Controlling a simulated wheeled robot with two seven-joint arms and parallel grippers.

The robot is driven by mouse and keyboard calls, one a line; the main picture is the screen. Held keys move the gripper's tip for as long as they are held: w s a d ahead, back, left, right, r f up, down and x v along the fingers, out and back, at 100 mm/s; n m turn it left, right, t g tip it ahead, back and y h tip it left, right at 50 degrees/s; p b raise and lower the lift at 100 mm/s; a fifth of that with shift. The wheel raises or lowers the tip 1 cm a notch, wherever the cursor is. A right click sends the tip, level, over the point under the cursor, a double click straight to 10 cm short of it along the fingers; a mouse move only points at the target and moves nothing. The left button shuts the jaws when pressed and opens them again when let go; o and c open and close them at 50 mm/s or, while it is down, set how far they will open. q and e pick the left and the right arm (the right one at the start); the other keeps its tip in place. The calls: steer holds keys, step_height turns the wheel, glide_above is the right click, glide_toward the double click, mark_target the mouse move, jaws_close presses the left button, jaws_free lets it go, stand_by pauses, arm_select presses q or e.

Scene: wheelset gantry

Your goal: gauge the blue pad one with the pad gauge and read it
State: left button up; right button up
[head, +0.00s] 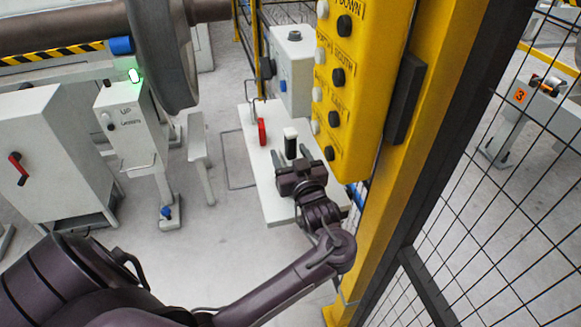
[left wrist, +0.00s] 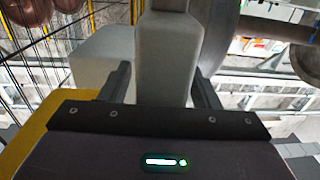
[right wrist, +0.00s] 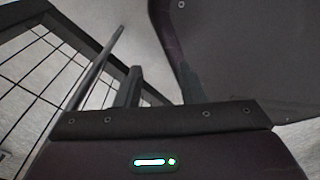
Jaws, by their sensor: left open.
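A small upright device with a white top and black front (head: 290,143), likely the pad gauge, stands on the white table (head: 250,170). My left gripper (head: 291,156) is open just in front of it, one finger towards each side. In the left wrist view a pale grey block (left wrist: 168,58), likely the same device, rises between the open fingers (left wrist: 160,85). No reading is visible. A blue block (head: 121,45) sits beside the large wheel (head: 160,55); I cannot tell whether it is pad one. My right gripper (right wrist: 160,90) shows only in its wrist view, open and empty.
A yellow button panel (head: 362,90) on a yellow post stands close right of my left arm. A mesh fence (head: 480,190) fills the right. Grey cabinets (head: 60,150) stand left.

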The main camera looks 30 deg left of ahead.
arm_select(q)
steer(key=shift+c, duration=0.3)
jaws_close()
steer(key=shift+w, duration=0.1)
